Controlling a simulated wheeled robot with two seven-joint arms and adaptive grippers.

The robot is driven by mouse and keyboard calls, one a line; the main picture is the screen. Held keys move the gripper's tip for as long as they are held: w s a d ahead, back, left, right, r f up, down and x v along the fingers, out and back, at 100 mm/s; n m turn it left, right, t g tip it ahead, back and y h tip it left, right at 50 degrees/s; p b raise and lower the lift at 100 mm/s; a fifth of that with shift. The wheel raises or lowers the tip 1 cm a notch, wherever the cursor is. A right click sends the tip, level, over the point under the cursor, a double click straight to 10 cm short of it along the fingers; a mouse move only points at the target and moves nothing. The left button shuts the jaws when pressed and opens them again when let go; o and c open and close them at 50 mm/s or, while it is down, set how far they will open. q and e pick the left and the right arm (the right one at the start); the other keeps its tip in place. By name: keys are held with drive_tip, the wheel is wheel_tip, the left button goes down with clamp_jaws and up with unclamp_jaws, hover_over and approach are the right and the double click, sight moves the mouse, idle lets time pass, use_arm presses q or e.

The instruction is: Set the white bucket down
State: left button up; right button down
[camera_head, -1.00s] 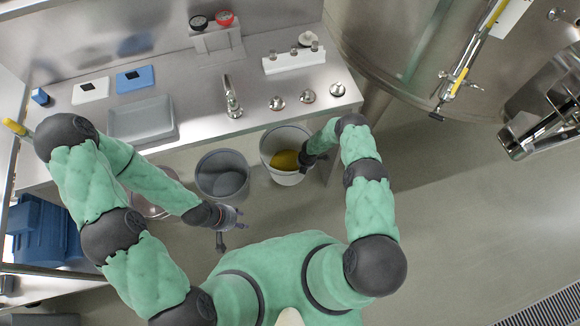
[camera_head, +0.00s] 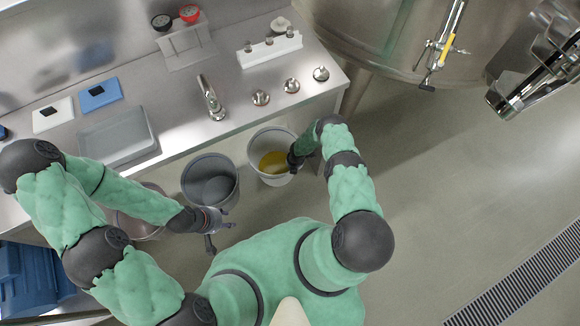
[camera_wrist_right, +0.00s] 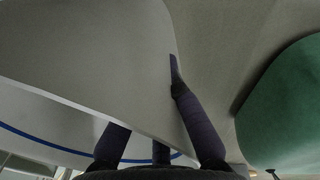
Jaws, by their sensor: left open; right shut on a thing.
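The white bucket (camera_head: 266,136) is in the head view, in front of the counter's right part, with yellow contents (camera_head: 273,162) inside. My right gripper (camera_head: 296,158) is at its right side, shut on its rim. In the right wrist view the bucket's pale wall (camera_wrist_right: 90,50) fills the upper left, and my right fingers (camera_wrist_right: 160,125) are against it; a blue band shows at lower left. I cannot tell if the bucket's base touches the floor. My left gripper (camera_head: 217,224) is open and empty, below the grey bucket.
A grey bucket (camera_head: 211,160) stands just left of the white one. The steel counter (camera_head: 180,132) with a tap (camera_head: 211,98) is behind both. A large steel vat (camera_head: 375,45) is at upper right. The floor (camera_head: 450,170) at right is clear, with a drain grate (camera_head: 530,275).

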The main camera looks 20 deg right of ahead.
drive_tip(key=shift+w+d+r, duration=0.1)
drive_tip(key=shift+w+r, duration=0.05)
drive_tip(key=shift+r, duration=0.05)
drive_tip(key=shift+f, duration=0.2)
drive_tip(key=c, duration=1.4)
unclamp_jaws()
drive_tip(key=shift+r, duration=0.15)
wheel_tip(320, 180, up, 12)
drive_tip(key=s+p, duration=0.1)
drive_tip(key=p, duration=1.1)
drive_tip(key=shift+s+d, duration=0.25)
drive_tip(key=shift+d, duration=0.1)
